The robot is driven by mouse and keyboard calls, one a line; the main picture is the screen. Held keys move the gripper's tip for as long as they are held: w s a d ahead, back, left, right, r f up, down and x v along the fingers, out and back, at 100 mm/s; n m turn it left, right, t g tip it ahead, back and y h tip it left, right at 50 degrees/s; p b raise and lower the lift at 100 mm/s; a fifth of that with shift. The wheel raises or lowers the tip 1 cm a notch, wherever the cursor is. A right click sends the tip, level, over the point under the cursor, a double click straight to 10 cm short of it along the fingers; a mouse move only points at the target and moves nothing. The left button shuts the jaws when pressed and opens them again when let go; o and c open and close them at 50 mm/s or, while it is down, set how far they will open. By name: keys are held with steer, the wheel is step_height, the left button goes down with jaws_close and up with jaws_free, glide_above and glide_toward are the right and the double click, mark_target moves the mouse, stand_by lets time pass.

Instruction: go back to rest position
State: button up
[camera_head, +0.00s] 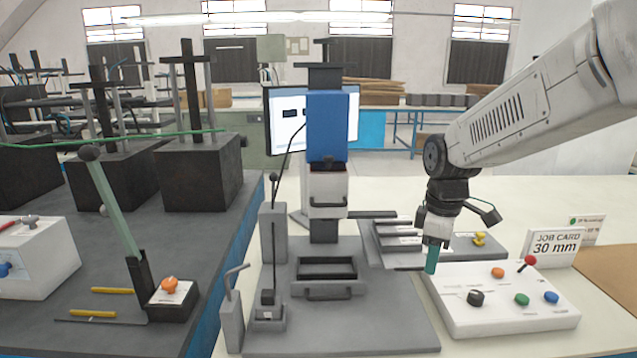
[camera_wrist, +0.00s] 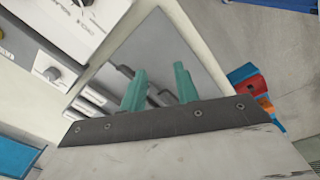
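My gripper (camera_head: 432,258) hangs from my arm at the right of the head view, with its teal fingertips pointing down. It is just above the back left edge of the white control box (camera_head: 505,312). In the wrist view the two teal fingers of my gripper (camera_wrist: 159,82) stand apart with nothing between them. The exact height of the fingertips above the bench is hard to tell.
A press with a blue head (camera_head: 327,125) stands left of my gripper. A grey rack (camera_head: 385,238) lies between them. A job card reading 30 mm (camera_head: 553,246) stands to the right. A dark bench (camera_head: 150,245) with black blocks fills the left. Pale bench top is clear at the back right.

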steer(key=s+d+r+m, duration=0.1)
steer(key=s+m, duration=0.5)
steer(key=s, duration=0.7)
steer(key=s+d+r+m, duration=0.1)
steer(key=s+r+m, duration=0.2)
steer(key=s, duration=1.1)
steer(key=m, duration=0.3)
steer(key=shift+s+d+r+t, duration=0.15)
steer(key=shift+d+r+t, duration=0.15)
steer(key=shift+t, duration=0.1)
